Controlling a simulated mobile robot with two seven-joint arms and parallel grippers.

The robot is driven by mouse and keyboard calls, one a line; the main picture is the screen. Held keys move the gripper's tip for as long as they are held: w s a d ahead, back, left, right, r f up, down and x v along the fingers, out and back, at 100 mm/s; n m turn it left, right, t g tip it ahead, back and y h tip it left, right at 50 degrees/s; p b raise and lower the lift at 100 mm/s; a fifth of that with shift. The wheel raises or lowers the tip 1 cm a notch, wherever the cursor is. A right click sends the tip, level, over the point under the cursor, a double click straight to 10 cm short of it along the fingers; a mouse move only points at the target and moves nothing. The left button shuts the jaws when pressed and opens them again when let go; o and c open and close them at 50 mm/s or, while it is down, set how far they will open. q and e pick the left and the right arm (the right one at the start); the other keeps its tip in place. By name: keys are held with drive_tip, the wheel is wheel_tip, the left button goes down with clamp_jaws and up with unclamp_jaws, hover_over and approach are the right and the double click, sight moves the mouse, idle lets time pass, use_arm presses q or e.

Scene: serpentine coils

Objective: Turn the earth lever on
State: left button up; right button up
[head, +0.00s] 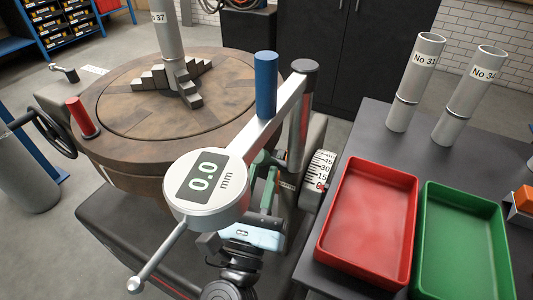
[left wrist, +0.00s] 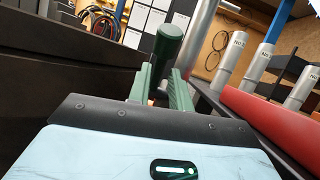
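A dark green capped handle (left wrist: 167,45) stands upright in the left wrist view, the likeliest earth lever; I see no label on it. My left gripper (left wrist: 162,84) has its two green fingers apart, one on each side of this handle's lower part. Whether they touch it I cannot tell. In the head view my left gripper (head: 267,172) reaches up beneath the grey bar, beside the round table; the bar and the dial gauge partly hide it. My right gripper is out of view.
The dial gauge (head: 206,188) reads 0.0 mm. A blue handle (head: 266,85), a dark-topped post (head: 303,110) and a numbered scale wheel (head: 318,178) crowd the gripper. A red tray (head: 369,271) and green tray (head: 468,290) lie on the right bench. A red handle (head: 82,117) stands at left.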

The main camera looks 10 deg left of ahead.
sight(267, 159)
use_arm(q)
drive_tip(key=shift+p+x, duration=0.4)
drive_tip(key=shift+x, duration=1.65)
drive_tip(key=shift+c, duration=0.2)
clamp_jaws()
